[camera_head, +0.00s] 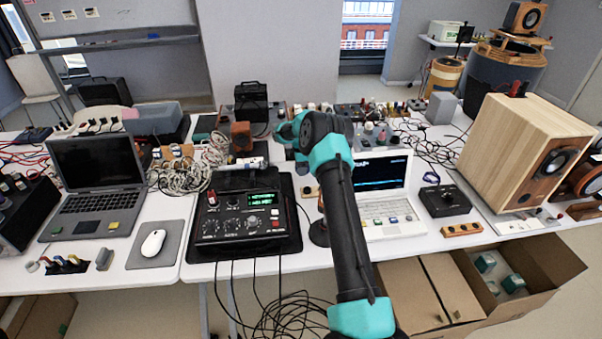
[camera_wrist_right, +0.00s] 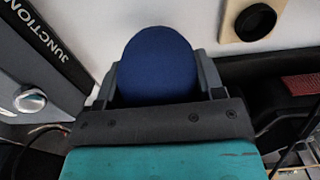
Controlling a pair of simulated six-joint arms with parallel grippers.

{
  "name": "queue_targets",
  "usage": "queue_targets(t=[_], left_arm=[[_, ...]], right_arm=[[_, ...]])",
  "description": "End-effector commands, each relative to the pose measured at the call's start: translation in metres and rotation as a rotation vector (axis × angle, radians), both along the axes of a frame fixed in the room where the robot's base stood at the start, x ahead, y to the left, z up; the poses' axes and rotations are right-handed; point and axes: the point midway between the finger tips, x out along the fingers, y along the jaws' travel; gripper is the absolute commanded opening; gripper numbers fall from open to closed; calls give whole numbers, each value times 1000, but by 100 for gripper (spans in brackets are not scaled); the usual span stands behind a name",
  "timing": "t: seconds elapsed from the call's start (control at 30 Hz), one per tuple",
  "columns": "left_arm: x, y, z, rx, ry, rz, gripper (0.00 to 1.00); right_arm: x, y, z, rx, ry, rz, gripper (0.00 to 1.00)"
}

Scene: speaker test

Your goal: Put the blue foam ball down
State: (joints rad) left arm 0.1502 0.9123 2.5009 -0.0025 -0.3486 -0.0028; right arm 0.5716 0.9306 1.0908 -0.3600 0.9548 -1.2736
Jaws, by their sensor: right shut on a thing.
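The blue foam ball (camera_wrist_right: 158,62) shows in the right wrist view as a dark blue rounded shape. My right gripper (camera_wrist_right: 158,84) is shut on it, with one grey finger against each side. The lower part of the ball is hidden behind the gripper's dark front edge. In the head view my right arm reaches up from the bottom over the middle of the table; its fingers and the ball cannot be made out there. How far the ball is from the surface below is not clear. My left gripper is not in view.
A black mixer (camera_head: 245,213) sits left of my right arm; a white laptop (camera_head: 383,185) is right of it. A black box marked JUNCTION (camera_wrist_right: 40,50) and a tan block with a black ring (camera_wrist_right: 255,22) flank the ball. A wooden speaker (camera_head: 515,145) stands right.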

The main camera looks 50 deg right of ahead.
Motion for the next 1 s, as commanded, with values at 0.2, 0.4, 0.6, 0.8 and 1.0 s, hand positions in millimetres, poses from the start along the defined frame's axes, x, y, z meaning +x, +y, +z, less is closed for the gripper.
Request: queue_targets(t=[0.2, 0.4, 0.6, 0.8, 1.0], left_arm=[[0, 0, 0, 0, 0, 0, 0], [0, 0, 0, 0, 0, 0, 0], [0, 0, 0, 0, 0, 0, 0], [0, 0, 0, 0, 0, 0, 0], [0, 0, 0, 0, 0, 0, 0]], right_arm=[[2, -3, -12, 1, 2, 0, 40], [3, -3, -34, 0, 0, 0, 40], [3, -3, -35, -1, -1, 0, 40], [3, -3, -38, 0, 0, 0, 40], [3, -3, -38, 0, 0, 0, 78]])
